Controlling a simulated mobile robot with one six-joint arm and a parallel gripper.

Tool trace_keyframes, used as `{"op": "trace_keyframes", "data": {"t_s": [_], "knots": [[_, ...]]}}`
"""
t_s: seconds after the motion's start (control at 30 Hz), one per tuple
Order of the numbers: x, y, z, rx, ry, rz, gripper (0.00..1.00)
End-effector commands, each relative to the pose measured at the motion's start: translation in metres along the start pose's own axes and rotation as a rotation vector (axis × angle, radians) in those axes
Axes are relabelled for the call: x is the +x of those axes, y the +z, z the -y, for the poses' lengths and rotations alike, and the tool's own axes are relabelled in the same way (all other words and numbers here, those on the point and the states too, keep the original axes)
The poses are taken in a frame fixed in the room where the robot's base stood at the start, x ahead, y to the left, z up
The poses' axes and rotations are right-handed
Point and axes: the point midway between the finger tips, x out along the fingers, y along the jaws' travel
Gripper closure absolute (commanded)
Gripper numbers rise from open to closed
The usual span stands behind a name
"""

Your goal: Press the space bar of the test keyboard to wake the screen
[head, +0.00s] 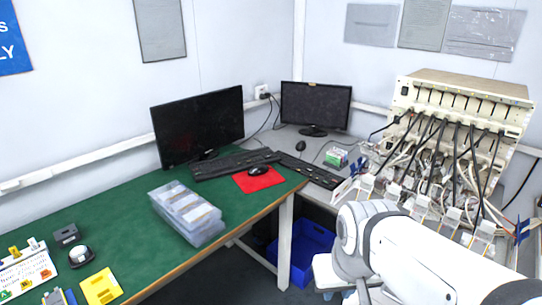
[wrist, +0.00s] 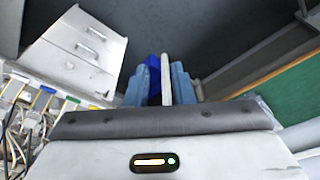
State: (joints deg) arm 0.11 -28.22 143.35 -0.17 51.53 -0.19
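Two black keyboards show in the head view, and both screens are dark. One keyboard (head: 310,171) lies on the grey bench in front of the smaller monitor (head: 316,104), beside the test rack. The other keyboard (head: 233,164) lies on the green table in front of the larger monitor (head: 198,126). No label shows which is the test keyboard; the bench one is nearest the rack.
The rack (head: 460,105) with many cables and clips fills the right of the bench. A mouse on a red mat (head: 258,180), a second mouse (head: 300,146) and a small green-white box (head: 336,157) are near the keyboards. A blue bin (head: 306,247) stands below.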

Motion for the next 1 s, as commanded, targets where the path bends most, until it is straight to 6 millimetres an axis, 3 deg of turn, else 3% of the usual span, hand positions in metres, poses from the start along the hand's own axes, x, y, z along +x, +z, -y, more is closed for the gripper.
{"op": "trace_keyframes", "data": {"t_s": [0.27,1.0], "knots": [[0.0,0.0,0.0,0.0,0.0,0.0,1.0],[0.0,0.0,0.0,0.0,0.0,0.0,1.0]]}}
